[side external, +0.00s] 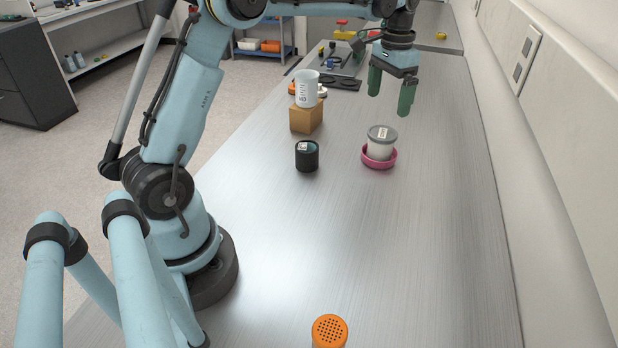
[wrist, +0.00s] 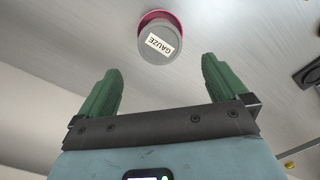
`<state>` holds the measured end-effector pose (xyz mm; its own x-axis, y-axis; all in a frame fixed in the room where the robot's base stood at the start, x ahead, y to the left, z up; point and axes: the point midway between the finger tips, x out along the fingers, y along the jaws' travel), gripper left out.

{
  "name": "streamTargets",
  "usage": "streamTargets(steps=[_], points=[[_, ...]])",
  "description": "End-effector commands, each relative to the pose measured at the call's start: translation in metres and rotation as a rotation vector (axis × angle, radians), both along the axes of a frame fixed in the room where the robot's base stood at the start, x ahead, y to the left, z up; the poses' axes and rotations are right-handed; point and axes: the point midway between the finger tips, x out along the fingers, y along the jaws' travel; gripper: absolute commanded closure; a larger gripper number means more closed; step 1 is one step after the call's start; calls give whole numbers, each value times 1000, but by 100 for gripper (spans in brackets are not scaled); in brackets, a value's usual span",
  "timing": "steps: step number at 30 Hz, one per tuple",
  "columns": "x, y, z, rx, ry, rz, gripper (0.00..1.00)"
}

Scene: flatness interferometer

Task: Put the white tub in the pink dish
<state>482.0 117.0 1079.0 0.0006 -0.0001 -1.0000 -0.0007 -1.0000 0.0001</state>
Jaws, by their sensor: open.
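The white tub (side external: 380,150) has a grey lid and stands upright inside the pink dish (side external: 392,164). In the wrist view its lid (wrist: 160,44) shows from above with a label reading GAUZE, and a strip of the pink dish's rim (wrist: 152,14) shows past the lid. My gripper (side external: 391,96) has green fingers, spread apart and empty. It hangs above the table, behind the tub in the side view and clear of it. In the wrist view the tub is beyond my fingertips (wrist: 160,66), not between them.
A black jar (side external: 307,156) stands left of the dish. Behind it a pale cup (side external: 306,90) sits on a brown block (side external: 306,118). An orange-topped shaker (side external: 329,330) is at the front. A wall (side external: 560,150) runs along the right; the table between is clear.

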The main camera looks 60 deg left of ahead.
Motion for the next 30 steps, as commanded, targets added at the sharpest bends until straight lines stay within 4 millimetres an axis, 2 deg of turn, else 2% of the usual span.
streamTargets(steps=[3,8,14,22,30], points=[[0,0,12,0,0,0,0],[-2,-2,20,1,-6,-1,0],[-21,-21,36,16,-77,-3,0],[-72,-59,51,35,-244,-3,0],[-130,-90,39,32,-413,-2,0]])
